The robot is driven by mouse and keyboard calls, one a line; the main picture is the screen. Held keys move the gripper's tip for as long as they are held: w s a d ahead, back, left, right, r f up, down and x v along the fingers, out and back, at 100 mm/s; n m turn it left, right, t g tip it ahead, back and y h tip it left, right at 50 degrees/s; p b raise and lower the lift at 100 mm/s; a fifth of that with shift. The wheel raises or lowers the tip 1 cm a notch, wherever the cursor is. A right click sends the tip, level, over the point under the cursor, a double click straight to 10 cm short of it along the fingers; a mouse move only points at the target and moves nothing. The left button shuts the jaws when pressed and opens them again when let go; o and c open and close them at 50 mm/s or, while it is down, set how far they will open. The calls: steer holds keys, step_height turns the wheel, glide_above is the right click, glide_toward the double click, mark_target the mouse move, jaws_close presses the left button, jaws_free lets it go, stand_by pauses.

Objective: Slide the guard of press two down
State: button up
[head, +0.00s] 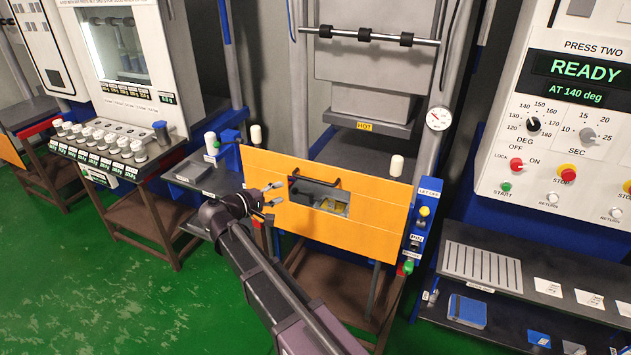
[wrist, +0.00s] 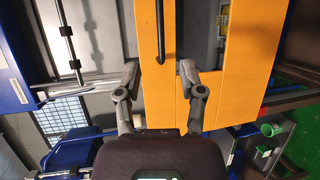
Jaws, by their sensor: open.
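The guard of press two is an orange panel (head: 370,215) with a window and a dark bar handle (head: 315,181) near its top edge. It stands upright across the press front, below the HOT label. My gripper (head: 273,194) is open and empty at the left part of the guard, left of most of the handle. In the wrist view the guard (wrist: 239,85) fills the middle and right. The handle (wrist: 160,30) runs down from the top edge, its lower end just ahead of the gap between my fingertips (wrist: 159,70). Whether they touch the panel cannot be told.
A control panel (head: 566,110) reading PRESS TWO, READY stands at the right. A blue button box (head: 422,212) is by the guard's right edge. A dark shelf (head: 482,264) with papers is lower right. Green floor (head: 90,300) is open at the lower left.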

mark_target(313, 180)
steer(key=b+x, duration=0.2)
steer(key=x, duration=1.1)
steer(key=shift+w+d+f+b, duration=0.1)
steer(key=shift+w+d+b, duration=0.15)
steer(key=shift+w+b, duration=0.1)
